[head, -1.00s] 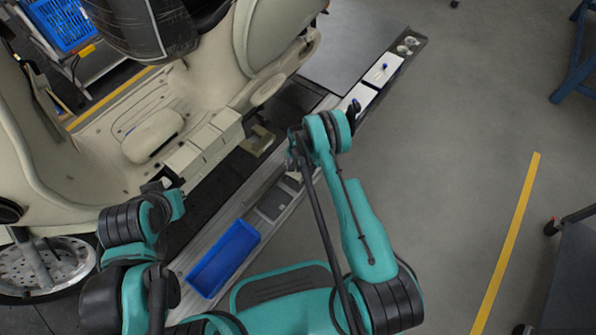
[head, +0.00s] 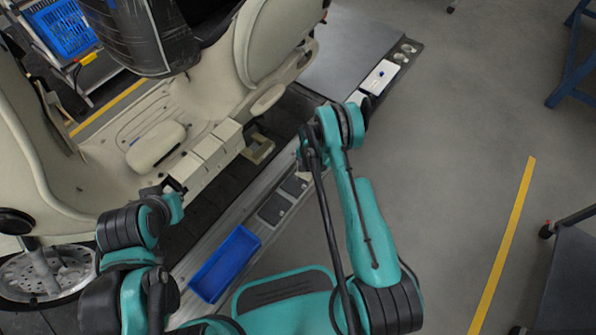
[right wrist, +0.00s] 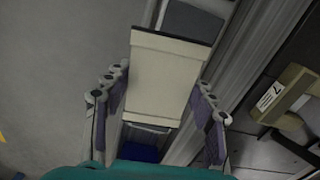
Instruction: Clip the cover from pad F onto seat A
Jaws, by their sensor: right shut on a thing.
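My right gripper (right wrist: 160,98) is shut on a cream box-shaped cover (right wrist: 165,75), with fingers along both sides of it in the right wrist view. In the head view, a pale part of that cover (head: 357,97) shows just past my right wrist, over the far part of the side strip; my arm hides the rest. No letter for pad F or seat A can be read. A row of cream blocks (head: 208,147) stands on the scooter floor. A tan bracket (head: 259,150) is beside it. My left gripper (head: 173,187) is by the row's near end, its jaws unclear.
Dark pads (head: 275,208) and a blue tray (head: 225,262) lie nearer. The tan bracket with a white label (right wrist: 270,96) shows at the wrist view's right.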

